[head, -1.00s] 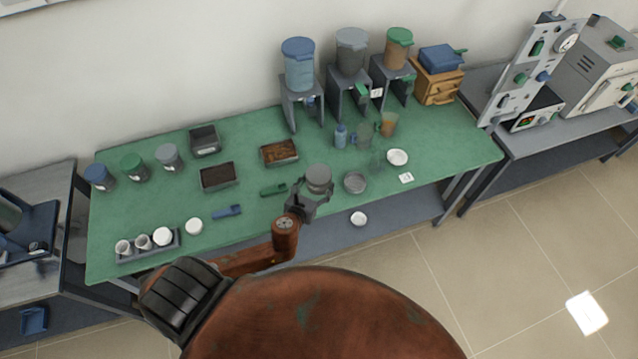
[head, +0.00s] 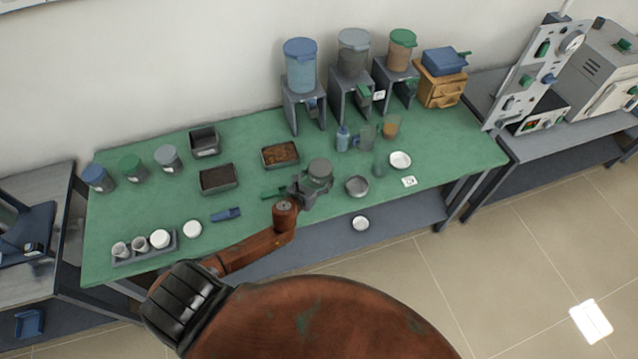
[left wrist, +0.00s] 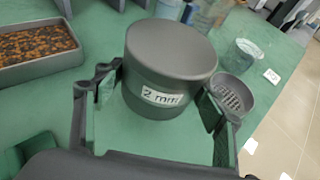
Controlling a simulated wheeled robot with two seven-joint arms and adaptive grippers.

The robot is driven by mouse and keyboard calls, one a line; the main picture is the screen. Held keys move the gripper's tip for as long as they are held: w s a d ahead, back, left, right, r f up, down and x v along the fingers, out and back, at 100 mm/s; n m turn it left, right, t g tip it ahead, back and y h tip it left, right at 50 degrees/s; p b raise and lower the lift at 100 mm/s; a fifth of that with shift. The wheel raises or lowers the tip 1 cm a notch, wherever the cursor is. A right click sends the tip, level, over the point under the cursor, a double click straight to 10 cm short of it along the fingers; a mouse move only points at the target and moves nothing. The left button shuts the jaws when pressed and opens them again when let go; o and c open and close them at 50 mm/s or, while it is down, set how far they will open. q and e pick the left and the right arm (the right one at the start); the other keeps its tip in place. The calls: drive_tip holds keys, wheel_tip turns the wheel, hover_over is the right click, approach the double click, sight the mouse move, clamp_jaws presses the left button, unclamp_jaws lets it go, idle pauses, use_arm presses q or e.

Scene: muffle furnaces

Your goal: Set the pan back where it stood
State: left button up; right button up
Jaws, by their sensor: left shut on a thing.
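My left gripper (head: 314,184) is shut on a grey round vessel (head: 320,172) over the front middle of the green bench. In the left wrist view this vessel (left wrist: 168,62) has a wider top and a "2 mm" label, and stands upright between the fingers. I cannot tell whether its base touches the bench. A shallow grey round dish (head: 357,187) sits just to its right; in the left wrist view its inside (left wrist: 232,95) looks perforated. I cannot tell for sure which of these is the pan. My right gripper is not in view.
A tray of brown grains (head: 280,155) and a dark-filled tray (head: 218,179) lie to the left. Hopper stands (head: 351,95) line the back.

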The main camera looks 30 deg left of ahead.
use_arm(q)
drive_tip(key=shift+w+a+f, duration=0.2)
drive_tip(key=shift+w+f, duration=0.2)
drive_tip(key=shift+f, duration=0.05)
drive_tip(key=shift+f+b, duration=0.65)
drive_tip(key=shift+f, duration=0.9)
drive_tip(key=shift+f, duration=0.2)
drive_tip(key=o, duration=1.7)
drive_tip(key=shift+r, duration=0.1)
